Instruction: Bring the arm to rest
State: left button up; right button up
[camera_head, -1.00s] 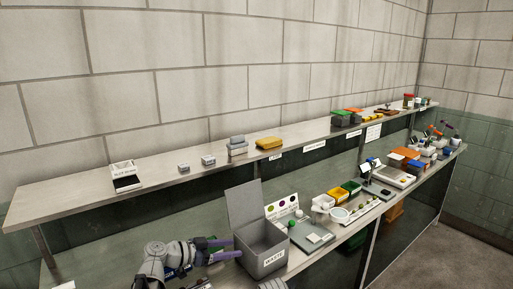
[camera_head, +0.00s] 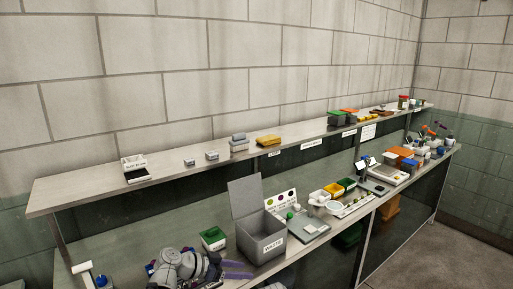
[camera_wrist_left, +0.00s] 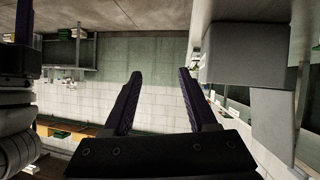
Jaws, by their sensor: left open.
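My left gripper (camera_head: 238,269) is low in the head view, with its purple fingers pointing right, just below and in front of the grey waste bin (camera_head: 261,243). The left wrist view shows its two dark purple fingers (camera_wrist_left: 159,75) spread apart with nothing between them. A grey box-like body, seemingly the bin, fills the upper right of that view, apart from the fingers. My right gripper is not in view.
A green box (camera_head: 213,238) stands left of the bin, behind my arm. Right of the bin are a flat scale-like plate (camera_head: 308,228) and several small trays. A long raised shelf (camera_head: 90,187) runs behind the bench with spaced items.

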pick_arm(q)
jog(key=s+f+n+g+y, duration=0.2)
jog(key=s+f+y, duration=0.3)
jog(key=s, duration=0.4)
jog(key=s+f+n+g+y, duration=0.3)
jog(key=s+f+n+y, duration=0.2)
jog(key=s, duration=0.4)
jog(key=a+f+y, duration=0.1)
jog(key=y, duration=0.1)
jog(key=shift+s+f+n+y, duration=0.25)
jog(key=shift+f+n+y, duration=0.05)
jog(key=shift+y, duration=0.1)
